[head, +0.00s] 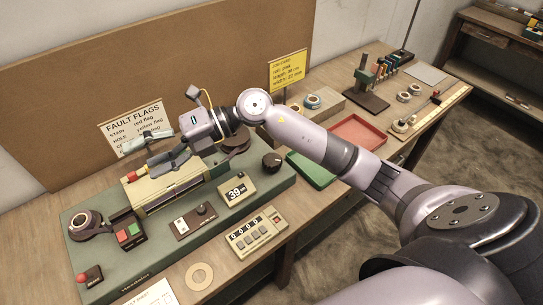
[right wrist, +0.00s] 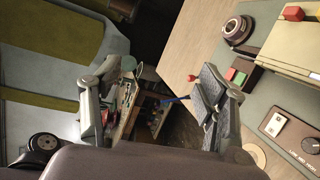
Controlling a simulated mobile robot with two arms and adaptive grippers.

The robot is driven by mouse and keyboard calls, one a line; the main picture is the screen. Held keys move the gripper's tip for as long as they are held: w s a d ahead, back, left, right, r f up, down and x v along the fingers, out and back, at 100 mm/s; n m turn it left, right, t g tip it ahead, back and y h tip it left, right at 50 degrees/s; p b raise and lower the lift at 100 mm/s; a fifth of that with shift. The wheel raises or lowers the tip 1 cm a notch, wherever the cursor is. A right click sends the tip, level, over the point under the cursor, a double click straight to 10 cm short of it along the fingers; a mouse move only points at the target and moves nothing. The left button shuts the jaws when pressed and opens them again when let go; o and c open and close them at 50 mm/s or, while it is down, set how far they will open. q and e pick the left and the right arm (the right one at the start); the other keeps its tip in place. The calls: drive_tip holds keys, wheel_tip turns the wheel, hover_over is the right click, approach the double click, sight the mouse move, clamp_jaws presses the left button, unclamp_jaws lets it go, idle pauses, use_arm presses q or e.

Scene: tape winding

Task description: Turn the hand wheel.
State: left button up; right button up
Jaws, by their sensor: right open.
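A dark round knob (head: 272,162), which looks like the hand wheel, stands at the right end of the green machine base (head: 290,180). A dark disc (head: 236,140) sits just behind it to the left, partly hidden by my right arm. My right gripper (head: 138,154) is open and empty over the cream box (head: 168,185) of the machine, pointing left, away from the knob. In the right wrist view its two fingers (right wrist: 168,70) are spread, with nothing between them. My left gripper is not in view.
A tape reel (head: 85,222) and red and green buttons (head: 130,231) are at the base's left. A display reading 39 (head: 237,191) and a counter (head: 257,231) are in front. A red tray (head: 357,137) lies right.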

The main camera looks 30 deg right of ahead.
drive_tip(key=w+d+f+n+g+h, duration=0.1)
drive_tip(key=w+d+f+g+h, duration=0.1)
drive_tip(key=d+f+h, duration=0.45)
wheel_tip(320, 180, up, 3)
drive_tip(key=m+g+h, duration=0.1)
drive_tip(key=m+h, duration=0.2)
drive_tip(key=h, duration=0.6)
hover_over(272, 159)
wheel_tip(272, 159, down, 17)
drive_tip(key=p, duration=0.3)
drive_tip(key=shift+f+p, duration=0.2)
drive_tip(key=shift+p, duration=0.1)
drive_tip(key=shift+c, duration=0.3)
